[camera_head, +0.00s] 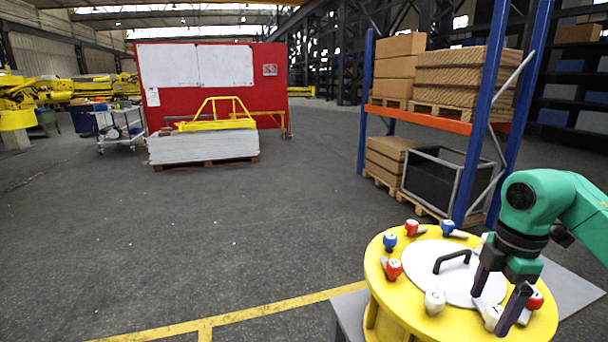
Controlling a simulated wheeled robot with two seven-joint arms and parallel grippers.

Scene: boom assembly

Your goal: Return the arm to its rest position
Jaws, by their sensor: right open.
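My right gripper (497,302) comes in from the right on a green arm. Its dark fingers are apart and point down over the right part of a yellow round drum (385,318). A white valve knob (493,316) shows beside the fingertips; I cannot tell whether they touch it. A red knob (536,300) is just right of the fingers. A round white lid (425,262) with a black handle (452,259) is in the middle of the drum top, left of the gripper. My left gripper is not in view.
Red knobs (394,268), blue knobs (390,241) and a white knob (434,301) stand around the drum's rim. A blue and orange rack (440,116) with boxes stands behind the drum. A red board (270,95) is far back. The floor at left is clear.

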